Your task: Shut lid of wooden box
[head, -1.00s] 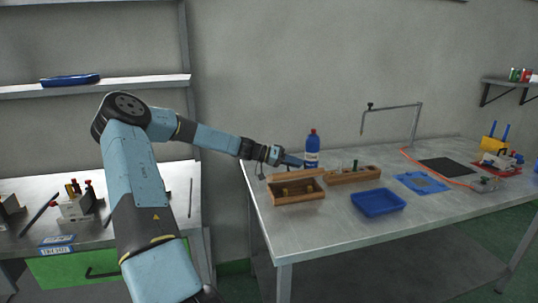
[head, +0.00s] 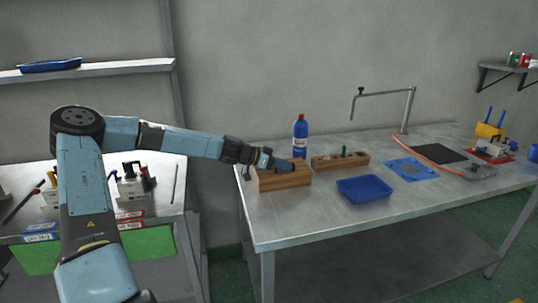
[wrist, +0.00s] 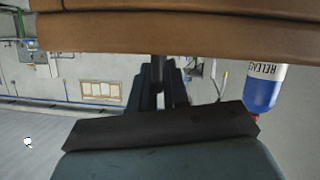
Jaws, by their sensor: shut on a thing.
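The wooden box (head: 285,182) stands at the left end of the metal table in the head view, and its inside is not visible. Its lid (head: 300,166) appears to lie down on the box. In the wrist view, which is upside down, the lid (wrist: 90,40) is a wood band against the box wall (wrist: 180,13), with a thin seam between. My gripper (head: 287,165) is at the top of the box. In the wrist view my gripper (wrist: 158,85) has its fingers close together on a narrow dark piece at the lid, probably its handle.
A blue bottle (head: 300,137) with a red cap stands behind the box. A wooden block (head: 340,161) with small items and a blue tray (head: 364,189) lie to the right. A clamp stand (head: 410,110) rises farther back.

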